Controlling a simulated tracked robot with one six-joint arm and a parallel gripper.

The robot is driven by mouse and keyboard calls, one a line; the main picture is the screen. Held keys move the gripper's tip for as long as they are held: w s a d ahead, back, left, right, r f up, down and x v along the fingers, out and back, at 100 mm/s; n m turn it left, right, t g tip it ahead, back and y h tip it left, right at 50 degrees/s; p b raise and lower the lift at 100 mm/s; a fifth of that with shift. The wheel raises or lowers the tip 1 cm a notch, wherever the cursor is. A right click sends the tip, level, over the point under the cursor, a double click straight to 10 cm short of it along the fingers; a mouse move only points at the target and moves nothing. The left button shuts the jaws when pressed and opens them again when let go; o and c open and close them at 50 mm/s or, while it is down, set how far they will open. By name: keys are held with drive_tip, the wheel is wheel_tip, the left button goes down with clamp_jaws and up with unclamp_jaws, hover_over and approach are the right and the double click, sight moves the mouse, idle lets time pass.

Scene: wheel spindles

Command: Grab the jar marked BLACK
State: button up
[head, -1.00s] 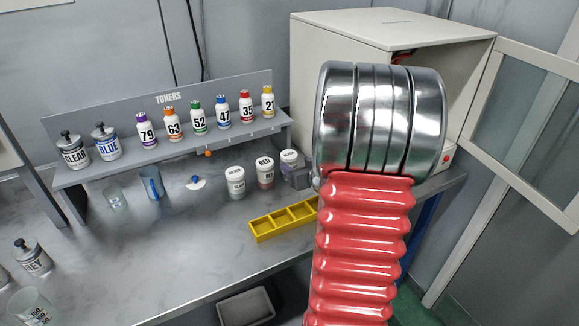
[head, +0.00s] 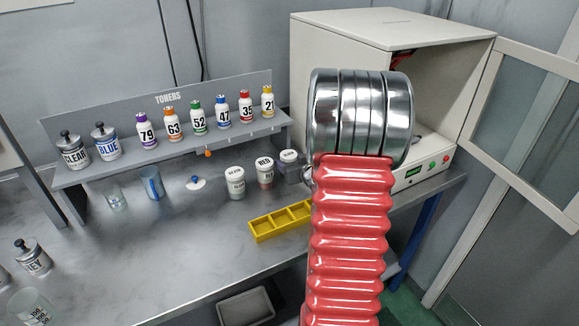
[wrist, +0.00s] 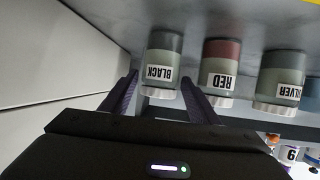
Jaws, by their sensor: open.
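The jar marked BLACK (wrist: 162,62) shows upside down in the wrist view, a grey jar with a pale lid and a white label. My gripper (wrist: 160,78) is open, with one dark finger towards each side of this jar. I cannot tell whether either finger touches it. In the head view the BLACK jar's white lid (head: 289,156) shows at the right end of the jar row, beside my arm; most of its body is hidden.
The RED jar (wrist: 220,65) stands close beside the BLACK jar, with the SILVER jar (wrist: 279,78) beyond it. A yellow divided tray (head: 282,221) lies in front. The toner shelf (head: 180,147) runs behind, and a white open-fronted cabinet (head: 440,50) stands at the right.

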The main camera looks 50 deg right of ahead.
drive_tip(key=shift+x, duration=1.25)
drive_tip(key=c, duration=1)
